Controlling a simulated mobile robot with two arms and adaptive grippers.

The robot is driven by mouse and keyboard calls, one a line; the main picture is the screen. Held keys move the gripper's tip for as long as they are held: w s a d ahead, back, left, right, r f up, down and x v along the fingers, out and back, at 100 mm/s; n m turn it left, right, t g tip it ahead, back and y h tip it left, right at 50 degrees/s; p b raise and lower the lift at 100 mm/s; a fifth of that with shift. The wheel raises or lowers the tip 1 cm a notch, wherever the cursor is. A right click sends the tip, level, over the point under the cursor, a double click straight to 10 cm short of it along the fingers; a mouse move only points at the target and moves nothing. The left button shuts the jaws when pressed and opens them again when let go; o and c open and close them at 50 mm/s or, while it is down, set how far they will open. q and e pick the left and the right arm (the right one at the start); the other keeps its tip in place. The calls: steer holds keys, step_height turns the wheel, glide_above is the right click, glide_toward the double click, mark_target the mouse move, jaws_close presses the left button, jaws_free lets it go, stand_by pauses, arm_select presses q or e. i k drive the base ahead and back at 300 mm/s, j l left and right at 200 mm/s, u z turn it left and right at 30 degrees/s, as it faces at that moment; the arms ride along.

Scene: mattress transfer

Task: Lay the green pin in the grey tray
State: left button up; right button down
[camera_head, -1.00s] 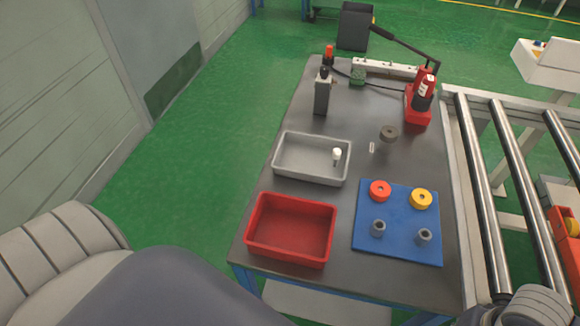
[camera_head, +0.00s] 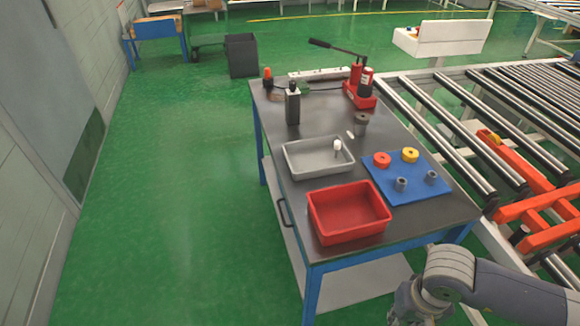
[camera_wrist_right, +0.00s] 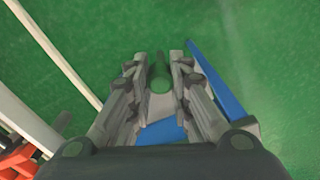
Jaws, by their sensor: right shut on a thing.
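The grey tray (camera_head: 322,168) lies on the dark table, behind the red bin. A small white-topped piece (camera_head: 337,146) stands in it. In the right wrist view my right gripper (camera_wrist_right: 160,58) is shut on the green pin (camera_wrist_right: 160,84), which shows between the fingers and blends with the green floor. In the head view my right arm comes in at the lower right, in front of the table's near right corner, well away from the tray. The pin cannot be made out there. My left gripper is not in view.
The red bin (camera_head: 348,211) stands at the table's near edge. A blue mat (camera_head: 413,187) holds red and yellow rings and two grey sleeves. A grey block (camera_head: 292,106) and a red press (camera_head: 362,86) stand behind. A roller conveyor (camera_head: 450,125) runs along the right. Floor is clear at left.

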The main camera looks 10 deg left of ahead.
mark_target(325, 160)
steer(key=i+j, duration=0.1)
steer(key=j, duration=0.25)
steer(key=i+j+z, duration=0.1)
steer(key=j, duration=0.3)
steer(key=i+j, duration=0.15)
steer(key=j, duration=0.2)
steer(key=i+j, duration=0.1)
steer(key=j, duration=0.3)
steer(key=i+j+z, duration=0.1)
steer(key=j, duration=0.25)
